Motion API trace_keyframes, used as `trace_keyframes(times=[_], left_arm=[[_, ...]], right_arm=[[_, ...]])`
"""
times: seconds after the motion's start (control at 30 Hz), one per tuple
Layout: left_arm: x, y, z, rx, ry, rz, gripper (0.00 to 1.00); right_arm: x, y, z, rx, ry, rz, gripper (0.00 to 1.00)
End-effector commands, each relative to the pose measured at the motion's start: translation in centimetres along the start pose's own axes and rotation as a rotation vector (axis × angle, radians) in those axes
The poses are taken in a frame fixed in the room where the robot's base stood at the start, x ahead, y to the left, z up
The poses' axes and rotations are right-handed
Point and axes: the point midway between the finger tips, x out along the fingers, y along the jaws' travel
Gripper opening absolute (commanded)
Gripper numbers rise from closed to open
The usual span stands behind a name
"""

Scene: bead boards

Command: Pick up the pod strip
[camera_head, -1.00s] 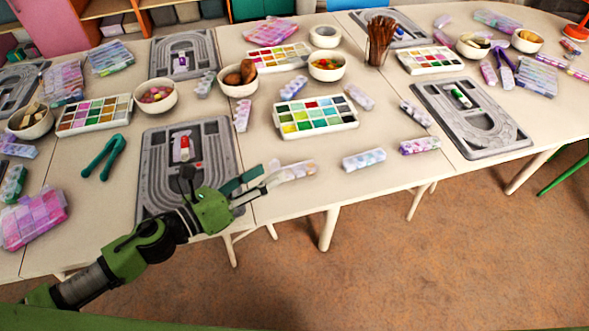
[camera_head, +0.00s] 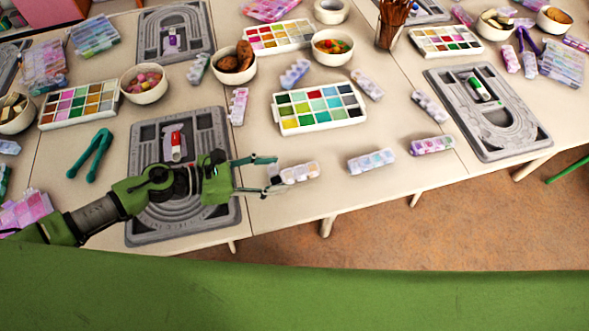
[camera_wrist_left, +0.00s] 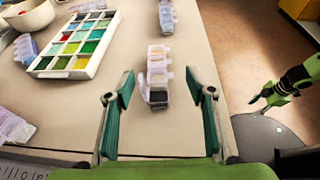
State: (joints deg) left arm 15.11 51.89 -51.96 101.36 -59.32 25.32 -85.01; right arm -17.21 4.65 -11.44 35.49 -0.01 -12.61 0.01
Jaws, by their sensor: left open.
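A pod strip (camera_head: 300,172), a short row of pale lidded compartments, lies on the table near its front edge. It also shows in the left wrist view (camera_wrist_left: 158,72), its near end dark. My left gripper (camera_head: 273,174) is open, its fingers pointing right at the strip's left end. In the left wrist view the two teal fingers (camera_wrist_left: 158,88) stand on either side of the strip's near end, with gaps on both sides. My right gripper (camera_wrist_left: 258,102) shows small at the right of the left wrist view, away from the table; its opening is unclear.
A second pod strip (camera_head: 371,161) lies to the right, with another (camera_head: 432,145) beyond it. A palette of colored beads (camera_head: 319,107) sits behind. A grey bead board (camera_head: 232,212) is under my left arm. Bare table surrounds the strip.

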Motion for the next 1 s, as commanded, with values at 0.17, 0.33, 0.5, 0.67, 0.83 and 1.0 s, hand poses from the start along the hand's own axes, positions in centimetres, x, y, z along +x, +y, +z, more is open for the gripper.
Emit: trace_keyframes(times=[0.17, 0.33, 0.5, 0.67, 0.83, 1.0], left_arm=[[3.0, 0.0, 0.2, -0.001, -0.002, 0.0, 0.5], [4.1, 0.0, 0.1, -0.001, -0.001, 0.001, 0.5], [6.1, -0.1, -0.1, -0.004, -0.002, 0.001, 0.5], [8.4, -0.1, -0.4, -0.002, -0.002, 0.001, 0.5], [9.2, -0.1, -0.6, -0.002, 0.0, 0.001, 0.5], [9.2, -0.1, -0.6, -0.002, 0.0, 0.001, 0.5]], right_arm=[[-1.0, -0.3, 1.9, 0.0, -0.028, -0.003, 0.4], [-1.1, -0.1, 0.7, 0.0, -0.013, -0.001, 0.4], [-1.8, 0.1, -1.2, 0.0, 0.015, 0.001, 0.4], [-2.2, 0.1, -1.2, 0.0, 0.015, 0.001, 0.4], [-2.3, 0.0, -0.7, 0.0, 0.007, 0.0, 0.4], [-2.3, -0.1, -0.1, 0.0, -0.002, -0.001, 0.4]])
